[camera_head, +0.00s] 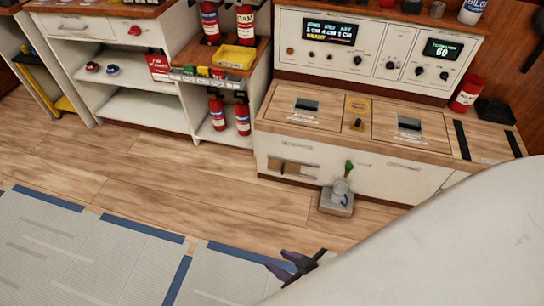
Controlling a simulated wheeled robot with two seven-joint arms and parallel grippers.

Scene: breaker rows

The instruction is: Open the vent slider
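I cannot tell for certain which part is the vent slider. A brown slotted strip (293,168) sits low on the front of the white cabinet under the control console, and its labels are too small to read. My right gripper (292,266) is at the bottom centre, dark, over the mat area and well apart from the cabinet. Its fingers are small and seen at an angle, so I cannot tell whether they are open. I see nothing held in it. My white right arm covers the lower right. My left gripper is not in view.
The control console (370,50) has knobs and lit displays. The counter top (345,143) bears two hatches. A small grey device with a green-topped lever (337,197) stands on the floor by the cabinet. Fire extinguishers stand left. Wooden floor (190,170) is clear.

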